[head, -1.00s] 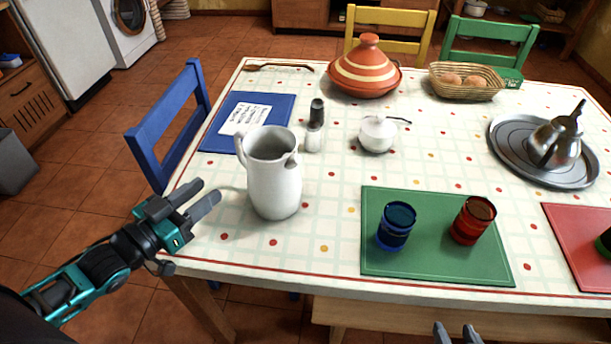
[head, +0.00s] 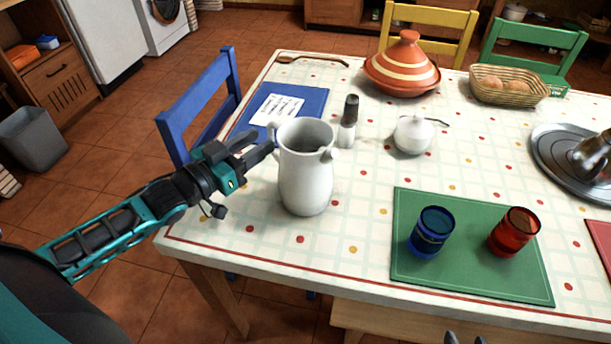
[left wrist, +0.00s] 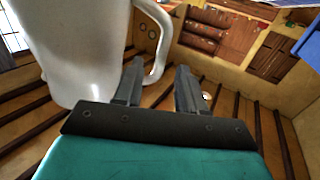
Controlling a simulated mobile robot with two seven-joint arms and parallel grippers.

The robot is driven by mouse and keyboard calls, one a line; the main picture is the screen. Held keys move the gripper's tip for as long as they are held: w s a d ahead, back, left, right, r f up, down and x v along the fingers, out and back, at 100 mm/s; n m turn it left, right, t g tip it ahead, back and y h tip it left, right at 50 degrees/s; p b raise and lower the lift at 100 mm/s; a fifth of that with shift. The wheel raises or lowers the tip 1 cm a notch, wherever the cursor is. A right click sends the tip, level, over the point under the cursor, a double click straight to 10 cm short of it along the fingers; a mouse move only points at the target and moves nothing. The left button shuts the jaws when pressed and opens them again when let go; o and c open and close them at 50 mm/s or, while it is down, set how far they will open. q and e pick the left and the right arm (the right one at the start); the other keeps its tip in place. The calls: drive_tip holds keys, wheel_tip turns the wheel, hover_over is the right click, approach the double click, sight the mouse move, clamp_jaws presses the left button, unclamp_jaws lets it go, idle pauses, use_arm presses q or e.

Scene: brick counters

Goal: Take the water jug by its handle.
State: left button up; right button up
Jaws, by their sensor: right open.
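The white water jug (head: 306,178) stands upright near the table's left front corner. Its handle is on the left side, partly hidden by my left gripper in the head view. My left gripper (head: 259,145) is at that handle side, level with the jug's upper half. In the left wrist view the jug (left wrist: 85,45) fills the upper left, and its curved handle (left wrist: 162,45) comes down between the two spread fingers (left wrist: 158,80). I cannot tell whether a finger touches it. My right gripper (head: 465,339) shows only its fingertips at the bottom edge, apart and empty.
A blue placemat (head: 310,100) with a paper lies behind the jug, and a dark-topped shaker (head: 349,115) stands near it. A green placemat (head: 420,275) with a blue glass (head: 432,232) and red glass (head: 514,231) is to the right. A blue chair (head: 171,130) stands left.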

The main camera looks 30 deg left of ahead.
sight(268, 134)
use_arm(q)
drive_tip(key=shift+b+x, duration=0.35)
drive_tip(key=shift+x, duration=1.9)
drive_tip(key=shift+f, duration=0.15)
clamp_jaws()
drive_tip(key=shift+r, duration=0.3)
